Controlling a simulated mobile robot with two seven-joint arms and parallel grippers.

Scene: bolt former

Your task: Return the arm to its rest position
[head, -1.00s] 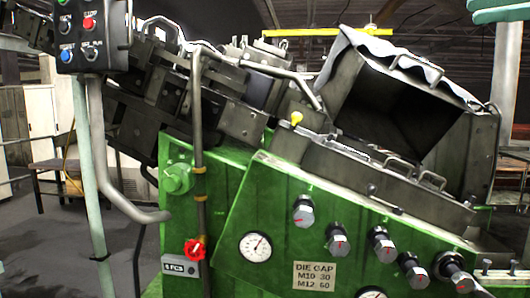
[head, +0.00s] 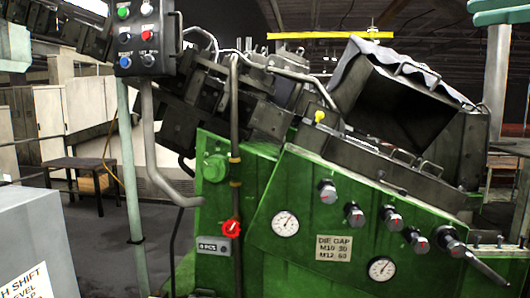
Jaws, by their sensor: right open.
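My left gripper is not in view.
A button box (head: 145,35) stands on a post at left. A grey cabinet (head: 35,240) fills the lower left; floor lies between.

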